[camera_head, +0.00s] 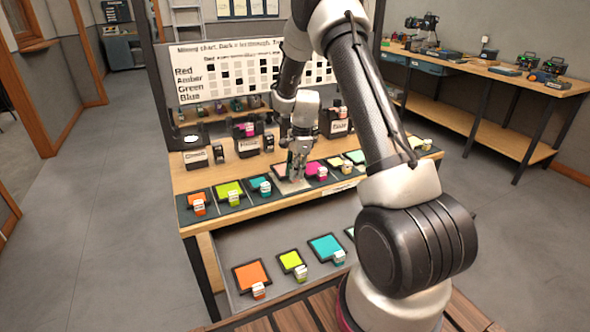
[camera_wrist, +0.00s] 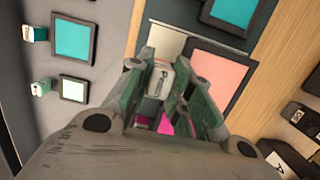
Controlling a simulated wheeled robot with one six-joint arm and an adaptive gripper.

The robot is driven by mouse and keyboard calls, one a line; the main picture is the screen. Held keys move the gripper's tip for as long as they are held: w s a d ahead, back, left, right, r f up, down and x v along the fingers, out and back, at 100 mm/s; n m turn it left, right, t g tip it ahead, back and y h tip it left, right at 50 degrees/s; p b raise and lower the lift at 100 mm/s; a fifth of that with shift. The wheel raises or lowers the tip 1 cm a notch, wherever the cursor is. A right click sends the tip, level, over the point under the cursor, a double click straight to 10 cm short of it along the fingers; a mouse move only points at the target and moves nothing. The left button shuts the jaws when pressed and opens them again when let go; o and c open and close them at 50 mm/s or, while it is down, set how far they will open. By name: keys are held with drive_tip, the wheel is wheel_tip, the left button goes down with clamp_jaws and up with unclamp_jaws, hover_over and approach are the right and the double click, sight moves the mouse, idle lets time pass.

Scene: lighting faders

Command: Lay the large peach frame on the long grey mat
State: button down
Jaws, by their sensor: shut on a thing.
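The large peach frame (camera_wrist: 220,76) has a dark border and a peach sheet. In the wrist view it is just beyond my fingers, over the long grey mat (camera_wrist: 200,30). My gripper (camera_wrist: 160,82) is shut on its pale tab (camera_wrist: 161,75). In the head view my gripper (camera_head: 296,172) is low over the middle of the mat (camera_head: 183,212), between a teal frame (camera_head: 260,187) and a magenta frame (camera_head: 315,169). The peach frame (camera_head: 290,187) shows only partly there. I cannot tell whether it touches the mat.
Orange (camera_head: 196,203) and lime (camera_head: 229,192) frames lie on the mat to the left. Dark labelled bins (camera_head: 248,147) stand behind. A lower shelf in front holds more frames, such as an orange one (camera_head: 251,275). A chart board (camera_head: 220,70) stands at the back.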

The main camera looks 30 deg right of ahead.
drive_tip(key=shift+f, duration=1.25)
drive_tip(key=c, duration=1.2)
unclamp_jaws()
wheel_tip(320, 180, up, 19)
drive_tip(key=d, duration=0.1)
drive_tip(key=shift+d, duration=0.4)
drive_tip(key=shift+f, duration=0.1)
